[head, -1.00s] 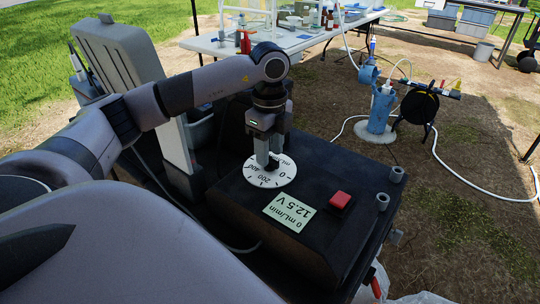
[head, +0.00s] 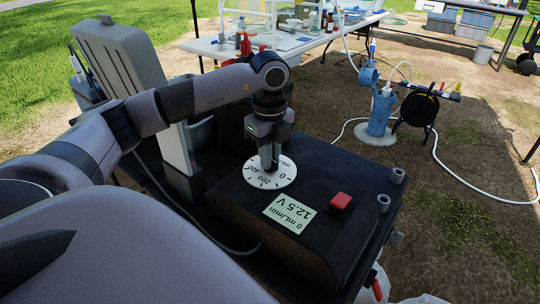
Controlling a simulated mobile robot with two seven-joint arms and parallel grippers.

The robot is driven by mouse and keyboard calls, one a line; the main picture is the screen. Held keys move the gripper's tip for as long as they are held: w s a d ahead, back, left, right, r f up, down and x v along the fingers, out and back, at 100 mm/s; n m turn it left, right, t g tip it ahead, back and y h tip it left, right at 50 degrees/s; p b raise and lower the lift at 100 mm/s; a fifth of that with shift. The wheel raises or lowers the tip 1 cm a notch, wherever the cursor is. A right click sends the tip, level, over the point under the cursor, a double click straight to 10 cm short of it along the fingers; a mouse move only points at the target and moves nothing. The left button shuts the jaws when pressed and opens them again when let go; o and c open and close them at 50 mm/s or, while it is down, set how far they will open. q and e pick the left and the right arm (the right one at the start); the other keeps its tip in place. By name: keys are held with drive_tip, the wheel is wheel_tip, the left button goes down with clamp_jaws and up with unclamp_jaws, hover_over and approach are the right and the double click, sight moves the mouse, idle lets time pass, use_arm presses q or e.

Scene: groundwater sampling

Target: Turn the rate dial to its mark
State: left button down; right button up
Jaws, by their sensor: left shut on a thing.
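The rate dial (head: 270,179) is a white disc with black numbers, including 0, 200 and 400, on top of a black control box (head: 235,202). My left gripper (head: 269,165) points straight down over the middle of the dial and is shut on its knob, which the fingers mostly hide. The display (head: 290,213) beside the dial reads 0 mL/min and 12.5 V, upside down in the picture. I cannot tell which mark the knob points to. My right gripper is not in view.
A red button (head: 340,201) and grey posts (head: 383,203) stand on the box right of the dial. A blue wellhead (head: 380,115) and a black hose reel (head: 420,107) stand on the ground beyond. A white table (head: 285,42) with bottles is behind.

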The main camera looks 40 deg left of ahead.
use_arm(q)
drive_tip(key=m, duration=1)
drive_tip(key=shift+p, duration=0.3)
drive_tip(key=m, duration=0.5)
drive_tip(key=shift+m, duration=0.6)
drive_tip(key=m, duration=0.3)
drive_tip(key=c, duration=1.1)
unclamp_jaws()
